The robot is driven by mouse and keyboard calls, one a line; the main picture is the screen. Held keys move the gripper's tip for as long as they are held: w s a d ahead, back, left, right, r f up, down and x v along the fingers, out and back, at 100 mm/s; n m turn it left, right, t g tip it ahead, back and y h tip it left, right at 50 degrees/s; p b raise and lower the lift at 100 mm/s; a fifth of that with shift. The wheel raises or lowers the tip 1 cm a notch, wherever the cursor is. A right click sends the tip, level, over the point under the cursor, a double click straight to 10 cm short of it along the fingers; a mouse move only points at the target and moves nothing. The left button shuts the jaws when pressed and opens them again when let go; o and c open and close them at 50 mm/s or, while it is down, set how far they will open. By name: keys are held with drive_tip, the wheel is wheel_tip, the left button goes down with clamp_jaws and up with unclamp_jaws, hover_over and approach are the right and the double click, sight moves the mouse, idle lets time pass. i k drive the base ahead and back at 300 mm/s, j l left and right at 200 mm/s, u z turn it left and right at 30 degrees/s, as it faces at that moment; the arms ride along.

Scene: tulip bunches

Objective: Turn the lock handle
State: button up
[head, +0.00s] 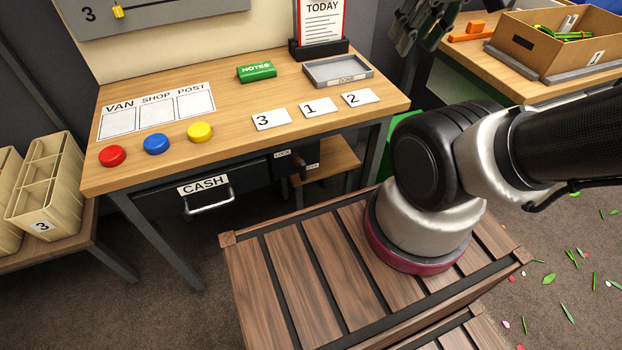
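A dark lock handle (298,165) is under the desk's front edge, to the right of the cash drawer. A small LOCK label is beside it; the handle is small and dark, so its exact angle is hard to tell. The cash drawer (160,203) has a CASH label and a silver pull, and looks shut. My gripper (408,28) is at the top edge of the view, up and to the right of the handle and well apart from it. It is partly cut off, and its fingers do not show clearly.
The desk (225,124) carries red, blue and yellow buttons, number cards, a green notes block (256,71) and a grey tray (338,71). A low wooden shelf (330,160) is right of the handle. A cardboard box (560,42) stands on the right bench.

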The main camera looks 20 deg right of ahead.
sight(301, 167)
drive_tip(key=k+l, duration=0.15)
drive_tip(key=l, duration=0.25)
drive_tip(key=k+l, duration=0.2)
drive_tip(key=l, duration=0.2)
drive_tip(key=k+l, duration=0.15)
drive_tip(key=l, duration=0.25)
drive_tip(key=u, duration=0.05)
